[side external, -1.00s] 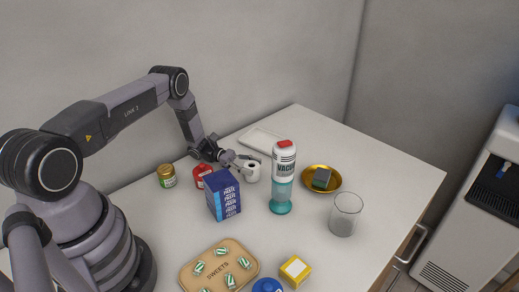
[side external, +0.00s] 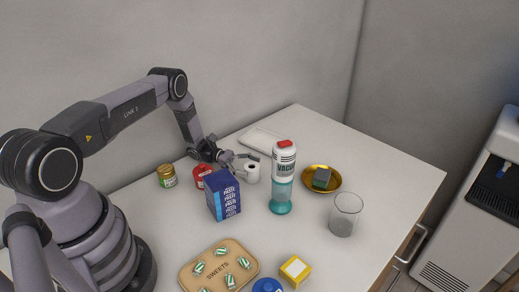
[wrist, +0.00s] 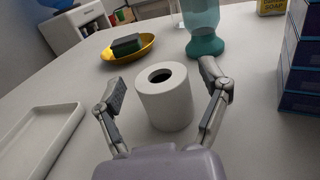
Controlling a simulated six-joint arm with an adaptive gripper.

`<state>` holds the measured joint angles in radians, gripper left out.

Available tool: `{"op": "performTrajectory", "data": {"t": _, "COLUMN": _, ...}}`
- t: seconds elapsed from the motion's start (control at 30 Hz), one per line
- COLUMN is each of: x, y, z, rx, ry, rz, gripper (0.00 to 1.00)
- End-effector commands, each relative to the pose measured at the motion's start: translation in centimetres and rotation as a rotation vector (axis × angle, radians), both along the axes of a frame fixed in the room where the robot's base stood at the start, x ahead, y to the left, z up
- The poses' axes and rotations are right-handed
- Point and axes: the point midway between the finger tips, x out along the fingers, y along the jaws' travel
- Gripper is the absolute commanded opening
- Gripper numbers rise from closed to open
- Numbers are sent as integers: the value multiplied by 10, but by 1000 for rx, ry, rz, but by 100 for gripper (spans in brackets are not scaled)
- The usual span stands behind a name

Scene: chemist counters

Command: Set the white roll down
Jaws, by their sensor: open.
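The white roll (wrist: 165,103) stands upright on the counter in the wrist view, its hole facing up. My gripper (wrist: 170,88) is open around it, one finger on each side, with a visible gap at the left finger and a smaller one at the right. In the side view the roll (side external: 252,174) shows just beyond the blue box, and my gripper (side external: 246,164) is low beside it. The box hides part of the gripper in that view.
A blue box (side external: 223,196) and a red container (side external: 202,175) stand close by. A white tray (wrist: 38,143) lies left of the roll in the wrist view.

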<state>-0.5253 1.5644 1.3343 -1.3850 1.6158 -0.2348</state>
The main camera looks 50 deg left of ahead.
Motion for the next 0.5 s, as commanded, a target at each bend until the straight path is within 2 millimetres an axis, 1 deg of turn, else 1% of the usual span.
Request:
{"op": "performTrajectory", "data": {"t": 0.13, "x": -7, "y": 24, "z": 0, "rx": 1, "ry": -2, "rz": 6, "gripper": 76}}
{"op": "performTrajectory", "data": {"t": 0.17, "x": -9, "y": 27, "z": 3, "rx": 1, "ry": -2, "rz": 3, "gripper": 76}}
{"op": "performTrajectory", "data": {"t": 0.2, "x": -7, "y": 25, "z": 15, "rx": 1, "ry": -4, "rz": 0, "gripper": 76}}
{"op": "performTrajectory", "data": {"t": 0.3, "x": -8, "y": 24, "z": 35, "rx": 1, "ry": -3, "rz": 0, "gripper": 76}}
{"op": "performTrajectory", "data": {"t": 0.4, "x": -8, "y": 24, "z": 52, "rx": 1, "ry": -2, "rz": 0, "gripper": 76}}
{"op": "performTrajectory", "data": {"t": 0.5, "x": -8, "y": 24, "z": 63, "rx": 0, "ry": -1, "rz": 0, "gripper": 76}}
